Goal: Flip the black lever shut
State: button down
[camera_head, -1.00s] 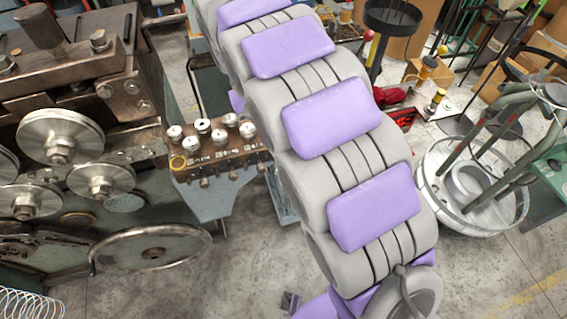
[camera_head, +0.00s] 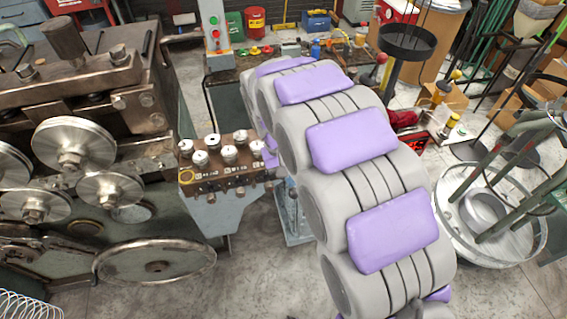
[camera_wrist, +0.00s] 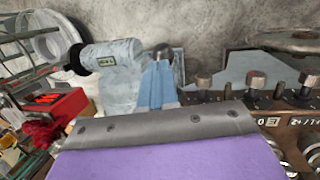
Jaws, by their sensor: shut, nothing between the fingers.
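My gripper (camera_wrist: 150,130) fills the lower part of the wrist view as a purple body with a grey, bolted front edge. It is shut and empty. In the head view my purple and grey arm hides it. A brown control block (camera_head: 225,178) with several silver knobs stands left of my arm, and part of my arm is close to its right end. In the wrist view the block's dark levers or knobs (camera_wrist: 255,88) show beyond the gripper's right part. I cannot tell which of these is the black lever, or whether it is open; no contact is visible.
The coiling machine (camera_head: 90,130) with metal rollers and a handwheel (camera_head: 155,262) fills the left. A round clear-walled tub (camera_head: 490,225) with green legs is at right. A cluttered bench (camera_head: 225,85) stands behind. Grey floor (camera_head: 270,280) is free in front of the block.

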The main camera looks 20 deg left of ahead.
jog(key=shift+x, duration=0.9)
jog(key=shift+a+f, duration=0.35)
jog(key=shift+a, duration=0.05)
jog(key=shift+d, duration=0.15)
